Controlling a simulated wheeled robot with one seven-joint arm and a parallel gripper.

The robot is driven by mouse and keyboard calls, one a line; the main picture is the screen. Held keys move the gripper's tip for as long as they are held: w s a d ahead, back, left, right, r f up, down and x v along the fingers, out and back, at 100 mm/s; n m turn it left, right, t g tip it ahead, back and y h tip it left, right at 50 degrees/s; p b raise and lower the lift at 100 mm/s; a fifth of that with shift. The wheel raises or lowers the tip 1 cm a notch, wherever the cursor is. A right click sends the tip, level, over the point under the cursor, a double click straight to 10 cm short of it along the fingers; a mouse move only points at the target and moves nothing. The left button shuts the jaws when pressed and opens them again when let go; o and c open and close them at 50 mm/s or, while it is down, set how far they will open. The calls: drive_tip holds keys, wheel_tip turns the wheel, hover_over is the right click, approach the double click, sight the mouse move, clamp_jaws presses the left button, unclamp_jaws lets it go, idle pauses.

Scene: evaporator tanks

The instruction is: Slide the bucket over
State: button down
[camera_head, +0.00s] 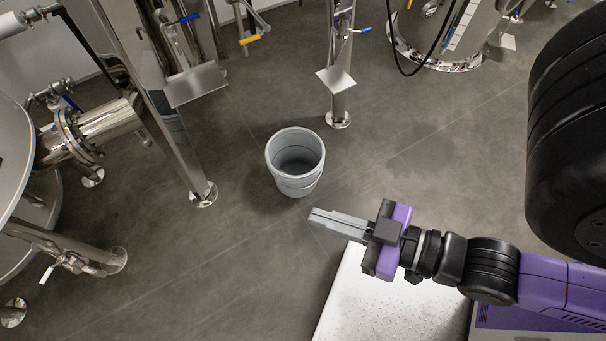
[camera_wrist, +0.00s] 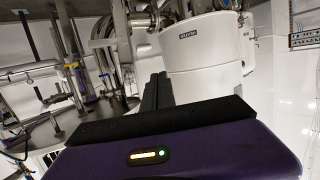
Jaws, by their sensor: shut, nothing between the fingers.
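A grey bucket (camera_head: 296,164) stands upright on the dark tiled floor in the head view, open at the top, and looks empty. My gripper (camera_head: 312,216) shows just below and right of the bucket in the head view, pointing left. Its two grey fingers are together, with nothing between them. A gap shows between the fingertips and the bucket in the picture; the height difference is hard to tell. In the wrist view the dark fingers (camera_wrist: 157,92) point up the frame, and the bucket is not seen there.
A steel leg (camera_head: 338,100) with a plate stands behind the bucket. Another tank leg (camera_head: 203,192) stands to its left, near pipes and a valve (camera_head: 70,262). A tank (camera_head: 440,40) is at the back right. The floor between the legs and front left is clear.

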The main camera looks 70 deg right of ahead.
drive_tip(key=w+d+f+m+h+b, duration=0.2)
drive_tip(key=w+d+f+b, duration=0.35)
drive_tip(key=f, duration=0.35)
drive_tip(key=w+d+f+m+h+b, duration=0.2)
drive_tip(key=w+d+f+b, duration=0.2)
drive_tip(key=d+f+b, duration=0.3)
drive_tip(key=w+d+f+m+h+b, duration=0.2)
drive_tip(key=w+d+f+b, duration=0.2)
drive_tip(key=f+b, duration=0.45)
drive_tip(key=w+d+f+m+g+h+b, duration=0.1)
drive_tip(key=w+d+f+m+g+b, duration=0.15)
drive_tip(key=d+f+m+b, duration=0.7)
drive_tip(key=w+d+f+m+g+h+b, duration=0.2)
drive_tip(key=d+f+m+g+b, duration=0.3)
drive_tip(key=d+f, duration=0.95)
wheel_tip(320, 180, down, 15)
drive_tip(key=s+d+m+g+y+b, duration=0.2)
drive_tip(key=d+m+g+y+b, duration=0.1)
drive_tip(key=m, duration=1)
drive_tip(key=s+a+f+m+g+y, duration=0.2)
drive_tip(key=s+a+f+m+y, duration=0.25)
drive_tip(key=a+f+m, duration=0.35)
drive_tip(key=w+d+f+m+b, duration=0.1)
drive_tip(key=w+d+f+b, duration=0.4)
drive_tip(key=f+b, duration=0.3)
drive_tip(key=shift+w+f+m, duration=0.15)
drive_tip(key=shift+w+m, duration=0.2)
